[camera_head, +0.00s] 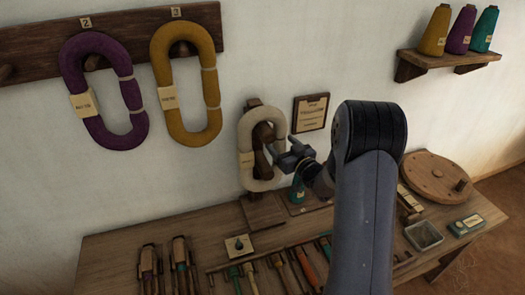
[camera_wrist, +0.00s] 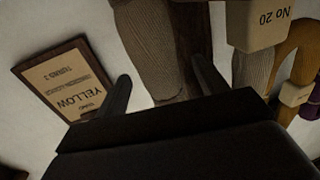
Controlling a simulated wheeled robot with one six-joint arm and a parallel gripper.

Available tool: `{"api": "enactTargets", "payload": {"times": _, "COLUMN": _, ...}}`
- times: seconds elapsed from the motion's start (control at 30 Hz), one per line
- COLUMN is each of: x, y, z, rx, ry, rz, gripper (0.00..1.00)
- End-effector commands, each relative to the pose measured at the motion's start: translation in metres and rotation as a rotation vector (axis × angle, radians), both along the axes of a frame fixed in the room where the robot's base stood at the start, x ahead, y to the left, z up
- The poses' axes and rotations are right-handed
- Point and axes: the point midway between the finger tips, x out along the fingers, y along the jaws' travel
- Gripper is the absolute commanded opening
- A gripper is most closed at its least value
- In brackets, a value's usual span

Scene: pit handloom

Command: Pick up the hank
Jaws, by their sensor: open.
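A cream hank (camera_head: 246,163) hangs as an upright loop on a dark wooden stand (camera_head: 264,198) on the bench, with a paper tag on its left side. My gripper (camera_head: 281,153) is open at the hank's right side. In the wrist view my gripper (camera_wrist: 163,82) shows its two fingers apart, with one strand of the cream hank (camera_wrist: 150,45) appearing between them. The frames do not show clearly whether the fingers touch it. The hank's tag (camera_wrist: 258,25) reads "No 20". A purple hank (camera_head: 76,68) and a mustard hank (camera_head: 162,60) hang on the wall.
A framed card (camera_head: 311,112) is on the wall right of the hank; it reads "YELLOW" in the wrist view (camera_wrist: 66,83). The bench (camera_head: 120,245) holds several tools, a round wooden disc (camera_head: 432,172) and a metal tray (camera_head: 423,236). A shelf (camera_head: 450,58) holds three yarn cones.

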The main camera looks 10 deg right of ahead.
Motion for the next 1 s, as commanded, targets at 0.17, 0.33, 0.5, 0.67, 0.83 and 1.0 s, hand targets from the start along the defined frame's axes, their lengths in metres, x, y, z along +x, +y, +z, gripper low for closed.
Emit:
{"api": "enactTargets", "payload": {"times": 0.17, "x": 0.024, "y": 0.011, "z": 0.002, "rx": 0.000, "ry": 0.000, "rz": 0.002, "gripper": 0.68}}
{"api": "enactTargets", "payload": {"times": 0.33, "x": 0.034, "y": 0.014, "z": 0.001, "rx": 0.000, "ry": 0.001, "rz": 0.001, "gripper": 0.68}}
{"api": "enactTargets", "payload": {"times": 0.5, "x": 0.034, "y": 0.014, "z": 0.000, "rx": 0.000, "ry": 0.001, "rz": 0.000, "gripper": 0.68}}
{"api": "enactTargets", "payload": {"times": 0.67, "x": 0.034, "y": 0.014, "z": 0.000, "rx": 0.000, "ry": 0.001, "rz": 0.000, "gripper": 0.58}}
{"api": "enactTargets", "payload": {"times": 0.83, "x": 0.034, "y": 0.014, "z": 0.001, "rx": 0.000, "ry": 0.000, "rz": 0.000, "gripper": 0.44}}
{"api": "enactTargets", "payload": {"times": 1.0, "x": 0.034, "y": 0.014, "z": 0.001, "rx": 0.000, "ry": 0.000, "rz": 0.001, "gripper": 0.30}}
